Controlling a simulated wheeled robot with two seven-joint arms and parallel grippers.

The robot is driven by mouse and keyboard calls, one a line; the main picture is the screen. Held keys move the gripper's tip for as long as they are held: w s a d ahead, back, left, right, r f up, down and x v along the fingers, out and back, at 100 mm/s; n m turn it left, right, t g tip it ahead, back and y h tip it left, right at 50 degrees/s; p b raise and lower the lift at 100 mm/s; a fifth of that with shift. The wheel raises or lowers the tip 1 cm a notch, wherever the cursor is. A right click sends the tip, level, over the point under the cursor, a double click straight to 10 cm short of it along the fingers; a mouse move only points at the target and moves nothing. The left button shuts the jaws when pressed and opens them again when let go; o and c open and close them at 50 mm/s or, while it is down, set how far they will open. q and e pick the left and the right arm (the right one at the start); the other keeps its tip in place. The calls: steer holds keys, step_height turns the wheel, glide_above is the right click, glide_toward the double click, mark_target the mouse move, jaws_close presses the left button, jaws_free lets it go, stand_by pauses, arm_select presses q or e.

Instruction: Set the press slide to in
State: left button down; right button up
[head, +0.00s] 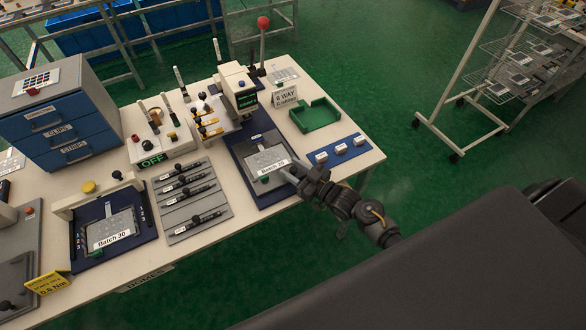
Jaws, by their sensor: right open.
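The press (238,88), a pale block with a small green-lit display, stands at the back middle of the table. In front of it is a dark blue base (243,150). On the base a grey plate labelled "Batch" (262,160), apparently the press slide, sits out in front of the press head. A small green knob (265,179) shows at its near edge. My right gripper (288,168) is open at the plate's right near corner; I cannot tell whether it touches. Its fingers hide part of that corner. My left gripper is out of view.
A red-balled lever (263,25) rises behind the press. A "6 WAY" sign (285,95), green tray (315,115) and blue strip with white pieces (338,151) lie right. A grey rack of dark-handled tools (190,200) is left. A second fixture (104,227) stands farther left.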

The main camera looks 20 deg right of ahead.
steer(key=b+v, duration=0.2)
steer(key=v, duration=0.8)
steer(key=shift+s+d, duration=0.25)
steer(key=shift+o, duration=0.3)
steer(key=w+d+r+n+g+y+b, duration=0.1)
steer(key=w+d+r+n+g+y, duration=0.1)
steer(key=g, duration=0.5)
step_height(320, 180, up, 3)
steer(key=d+n, duration=0.1)
steer(key=n, duration=0.1)
steer(key=shift+d+n+b, duration=0.3)
steer(key=shift+d, duration=0.05)
steer(key=p+x, duration=0.1)
steer(key=x, duration=1)
steer(key=shift+s+p, duration=0.1)
steer(key=shift+p, duration=0.3)
